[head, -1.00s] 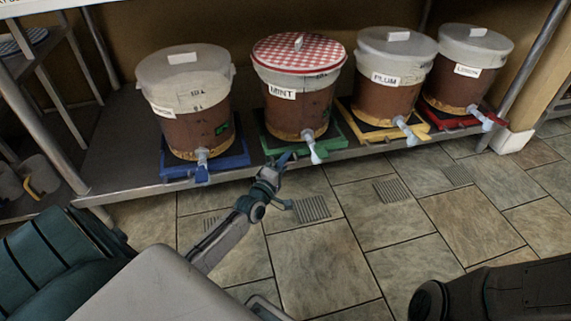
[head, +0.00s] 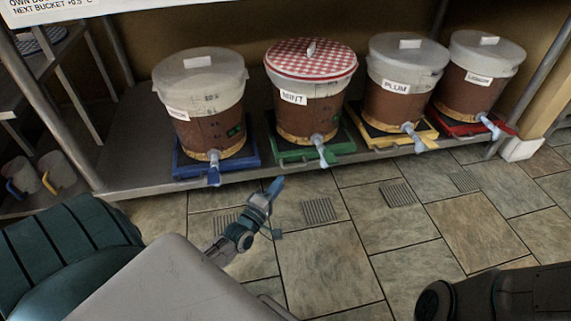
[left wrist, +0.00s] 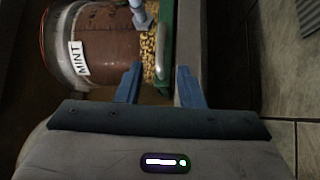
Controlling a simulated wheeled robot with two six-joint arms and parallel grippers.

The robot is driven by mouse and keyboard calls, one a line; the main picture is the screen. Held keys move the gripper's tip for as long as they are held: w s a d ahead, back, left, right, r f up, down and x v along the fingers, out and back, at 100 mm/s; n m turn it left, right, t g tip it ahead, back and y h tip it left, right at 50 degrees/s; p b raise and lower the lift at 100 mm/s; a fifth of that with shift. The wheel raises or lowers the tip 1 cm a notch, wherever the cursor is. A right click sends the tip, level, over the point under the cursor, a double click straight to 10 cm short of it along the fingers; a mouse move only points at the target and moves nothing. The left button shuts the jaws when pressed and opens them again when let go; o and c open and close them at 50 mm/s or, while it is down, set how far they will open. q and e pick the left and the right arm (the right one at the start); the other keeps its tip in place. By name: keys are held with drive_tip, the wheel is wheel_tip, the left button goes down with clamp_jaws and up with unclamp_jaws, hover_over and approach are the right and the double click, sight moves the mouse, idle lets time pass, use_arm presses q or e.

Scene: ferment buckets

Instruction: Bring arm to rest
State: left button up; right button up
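My left gripper (head: 270,207) is over the tiled floor in front of the shelf, below the mint bucket (head: 305,105) in the head view. In the left wrist view its two blue fingers (left wrist: 159,84) stand apart with nothing between them. The mint bucket, with its red-checked lid, also shows in the left wrist view (left wrist: 105,52), beyond the fingers. My right arm (head: 500,297) shows only as dark links at the lower right of the head view. Its gripper is out of the picture.
Left of the mint bucket stands a white-lidded bucket (head: 205,130), its label unreadable; right are the plum bucket (head: 395,105) and another (head: 472,93). Their taps point out over the metal shelf's front edge (head: 135,190). Open floor (head: 330,265) lies in front, with several drain grates.

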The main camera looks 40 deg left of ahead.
use_arm(q)
drive_tip(key=shift+s+d, duration=0.1)
drive_tip(key=shift+s, duration=0.45)
